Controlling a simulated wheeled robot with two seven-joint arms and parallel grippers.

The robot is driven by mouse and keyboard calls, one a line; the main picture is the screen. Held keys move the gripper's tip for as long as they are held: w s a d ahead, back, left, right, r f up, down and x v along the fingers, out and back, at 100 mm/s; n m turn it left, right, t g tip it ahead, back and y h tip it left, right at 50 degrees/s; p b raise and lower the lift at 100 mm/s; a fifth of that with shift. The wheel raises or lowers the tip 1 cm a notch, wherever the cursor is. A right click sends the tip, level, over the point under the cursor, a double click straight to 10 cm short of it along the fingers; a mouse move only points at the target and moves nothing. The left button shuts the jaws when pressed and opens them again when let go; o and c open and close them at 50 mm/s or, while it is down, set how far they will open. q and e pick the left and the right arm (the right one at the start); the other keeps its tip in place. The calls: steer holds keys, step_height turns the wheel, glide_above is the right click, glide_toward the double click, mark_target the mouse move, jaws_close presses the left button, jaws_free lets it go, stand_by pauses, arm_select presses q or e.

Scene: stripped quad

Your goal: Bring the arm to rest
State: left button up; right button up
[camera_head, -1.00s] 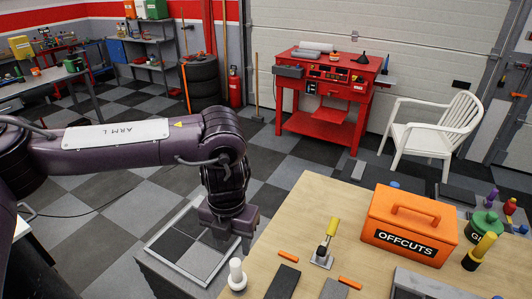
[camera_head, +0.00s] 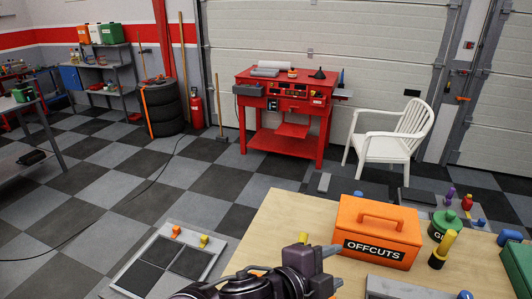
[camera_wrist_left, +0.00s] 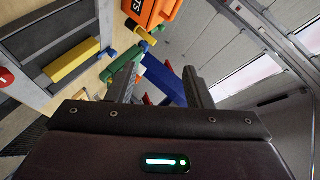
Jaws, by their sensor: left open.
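My left arm (camera_head: 235,287) comes in low at the bottom edge of the head view, with much of it out of the picture. My left gripper (camera_head: 328,268) points to the right over the near part of the wooden bench, left of the orange OFFCUTS box. In the left wrist view the two dark fingers of my left gripper (camera_wrist_left: 160,88) stand apart. I see nothing held between them. My right gripper is in neither view.
The wooden bench (camera_head: 272,222) carries the orange OFFCUTS box (camera_head: 378,232), a green container (camera_head: 441,226) and a yellow-topped object (camera_head: 444,246). A divided tray (camera_head: 150,275) lies left of the bench. A red workbench (camera_head: 288,100) and white chair (camera_head: 396,138) stand behind.

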arm_select(q)
steer(key=a+f+n+y, duration=0.45)
steer(key=a+n, duration=0.25)
steer(key=a, duration=0.2)
steer(key=a+f+n+y, duration=0.3)
steer(key=a+f+n, duration=0.2)
steer(key=a+n, duration=0.3)
steer(key=s+a+f+n+g+y, duration=0.3)
steer(key=s+a+f+n+g, duration=0.4)
steer(key=s+a, duration=0.55)
step_height(320, 180, down, 32)
steer(key=w+a+m+t+b, duration=0.1)
steer(key=m+b, duration=0.1)
steer(key=s+a+f+b, duration=0.1)
steer(key=s+a+f, duration=0.1)
steer(key=s+f, duration=0.8)
steer(key=s+a+f+g+b, duration=0.1)
steer(key=s+a+f, duration=0.1)
steer(key=s+f, duration=0.8)
steer(key=shift+f, duration=0.75)
